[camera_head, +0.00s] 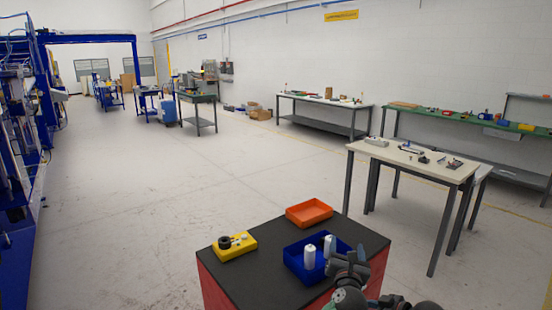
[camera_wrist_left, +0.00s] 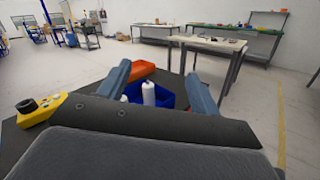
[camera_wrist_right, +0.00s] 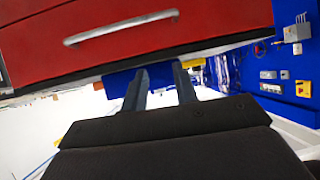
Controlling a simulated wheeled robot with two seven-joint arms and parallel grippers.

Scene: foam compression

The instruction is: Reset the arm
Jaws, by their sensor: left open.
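My left gripper (camera_head: 350,262) is at the front right of the black-topped red cabinet, close to the blue bin. In the left wrist view its fingers (camera_wrist_left: 157,70) are spread wide with nothing gripped between them. The blue bin (camera_head: 290,262) holds two white bottle-like cylinders, one at the front (camera_head: 309,257) and one behind (camera_head: 329,245). My right gripper shows in the right wrist view (camera_wrist_right: 160,68), below the red drawer front in that picture. Its fingers are apart with a narrower gap and hold nothing visible. I cannot make out the right gripper in the head view.
The cabinet top (camera_head: 262,283) also carries a yellow device with a black knob (camera_head: 234,246) and an orange tray (camera_head: 309,212). A white table (camera_head: 412,160) stands beyond to the right, with benches along the wall.

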